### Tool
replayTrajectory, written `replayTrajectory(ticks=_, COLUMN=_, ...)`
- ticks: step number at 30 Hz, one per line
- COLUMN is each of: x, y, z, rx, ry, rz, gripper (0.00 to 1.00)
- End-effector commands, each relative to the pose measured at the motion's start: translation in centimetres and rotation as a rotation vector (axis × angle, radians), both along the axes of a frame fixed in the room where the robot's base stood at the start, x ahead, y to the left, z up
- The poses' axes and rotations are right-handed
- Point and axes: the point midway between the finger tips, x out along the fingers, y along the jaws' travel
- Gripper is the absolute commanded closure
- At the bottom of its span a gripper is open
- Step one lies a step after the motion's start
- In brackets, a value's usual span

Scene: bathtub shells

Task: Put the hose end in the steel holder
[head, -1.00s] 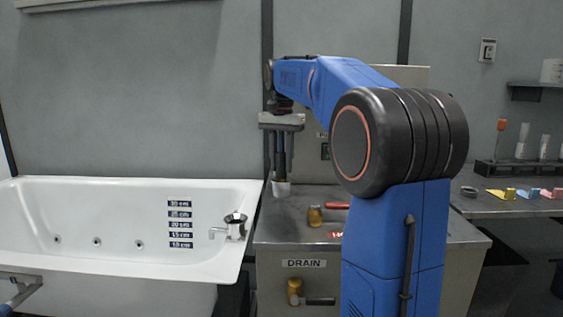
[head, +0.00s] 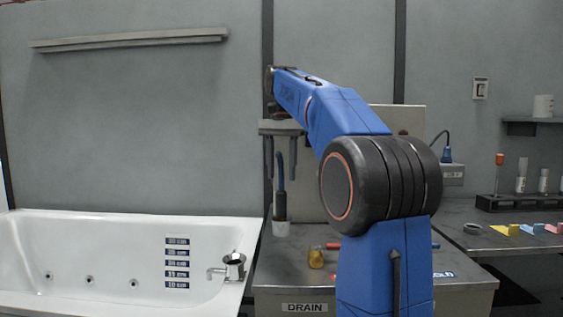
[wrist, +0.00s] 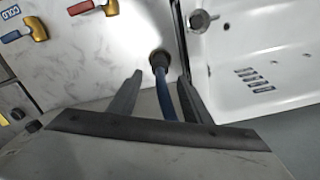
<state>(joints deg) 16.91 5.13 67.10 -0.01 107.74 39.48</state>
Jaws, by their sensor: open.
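The blue hose (head: 281,172) rises from a dark hose end (head: 280,206). The hose end stands upright over a short pale piece (head: 282,229) on the bench's left end; I cannot tell whether that piece is its tip or a separate cup. My gripper (head: 281,178) is open above it, fingers apart on either side of the hose. The wrist view shows the hose (wrist: 165,95) running between the open fingers (wrist: 160,77) down to the hose end (wrist: 158,60).
The white tub (head: 80,250) lies left of the metal bench (head: 300,275). A brass valve with a red handle (head: 316,258) stands right of the hose end. A side bench (head: 480,240) at right holds a rack (head: 515,202) and small coloured items.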

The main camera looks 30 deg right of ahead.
Motion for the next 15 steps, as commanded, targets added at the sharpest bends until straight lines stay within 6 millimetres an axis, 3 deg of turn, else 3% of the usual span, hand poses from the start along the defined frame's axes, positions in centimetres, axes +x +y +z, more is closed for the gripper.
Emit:
replayTrajectory(ticks=6, x=0.0, y=0.0, z=2.2, rx=-0.001, ry=-0.001, rz=0.000, gripper=0.56)
replayTrajectory(ticks=15, x=0.0, y=0.0, z=2.7, rx=0.000, ry=0.000, rz=0.000, gripper=0.56)
